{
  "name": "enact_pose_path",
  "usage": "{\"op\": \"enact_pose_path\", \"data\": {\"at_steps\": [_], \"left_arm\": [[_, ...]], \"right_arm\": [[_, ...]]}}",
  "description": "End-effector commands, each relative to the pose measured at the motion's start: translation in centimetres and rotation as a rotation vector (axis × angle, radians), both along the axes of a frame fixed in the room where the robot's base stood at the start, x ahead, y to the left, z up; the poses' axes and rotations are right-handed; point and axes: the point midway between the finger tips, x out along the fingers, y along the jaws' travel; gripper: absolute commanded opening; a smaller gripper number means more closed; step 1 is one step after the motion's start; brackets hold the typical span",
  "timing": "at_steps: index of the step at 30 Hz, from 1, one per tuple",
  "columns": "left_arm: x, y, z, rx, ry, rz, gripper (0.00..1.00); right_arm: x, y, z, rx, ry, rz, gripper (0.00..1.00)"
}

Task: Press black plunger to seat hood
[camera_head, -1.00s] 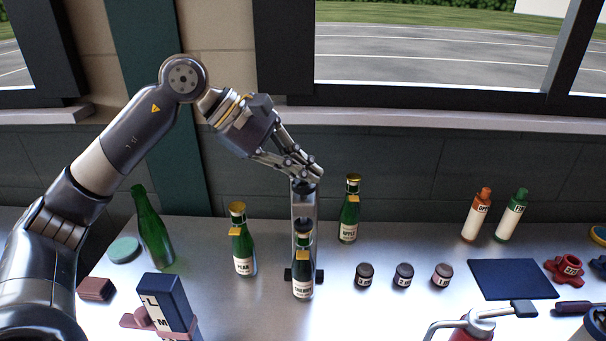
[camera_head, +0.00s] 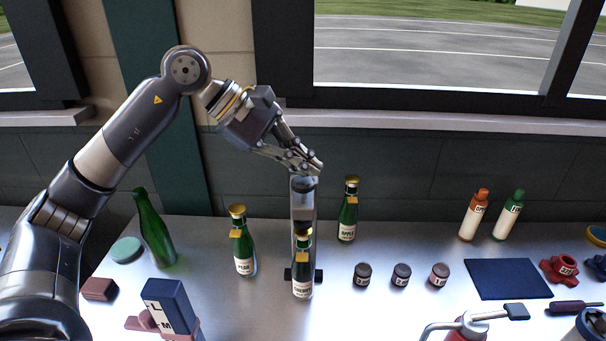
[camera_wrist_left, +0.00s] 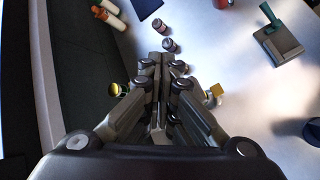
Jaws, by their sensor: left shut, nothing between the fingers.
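The capsuling stand (camera_head: 303,208) is a grey upright on the table, with a dark top just below my left gripper. The cherry bottle (camera_head: 303,287) stands upright at its foot. A gold hood (camera_head: 304,233) shows on the bottle's neck. I cannot clearly make out the black plunger from the dark stand top. My left gripper (camera_head: 318,168) is shut and empty, angled down just above the stand top. I cannot tell if it touches. In the left wrist view its closed fingers (camera_wrist_left: 165,62) hide the stand. My right gripper is out of view.
The pear bottle (camera_head: 243,255) stands left of the stand, the apple bottle (camera_head: 347,222) behind right. Several small jars (camera_head: 400,276) sit to the right, then a dark blue mat (camera_head: 507,279). A green bottle (camera_head: 152,230) and a dark blue box (camera_head: 168,306) are at left.

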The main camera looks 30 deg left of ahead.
Motion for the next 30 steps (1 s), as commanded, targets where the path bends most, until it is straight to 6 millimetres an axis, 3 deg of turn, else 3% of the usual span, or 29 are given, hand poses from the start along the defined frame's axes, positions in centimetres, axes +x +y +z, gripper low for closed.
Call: {"op": "enact_pose_path", "data": {"at_steps": [8, 23, 30], "left_arm": [[0.0, 0.0, 0.3, -0.002, -0.003, 0.0, 0.0], [0.0, -0.1, 5.0, -0.004, -0.005, 0.0, 0.0], [0.0, 0.0, 5.1, -0.004, -0.004, 0.0, 0.0]], "right_arm": [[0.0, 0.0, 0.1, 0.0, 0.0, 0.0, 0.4], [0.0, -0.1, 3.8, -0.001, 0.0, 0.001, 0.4], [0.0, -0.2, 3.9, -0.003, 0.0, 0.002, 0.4]]}}
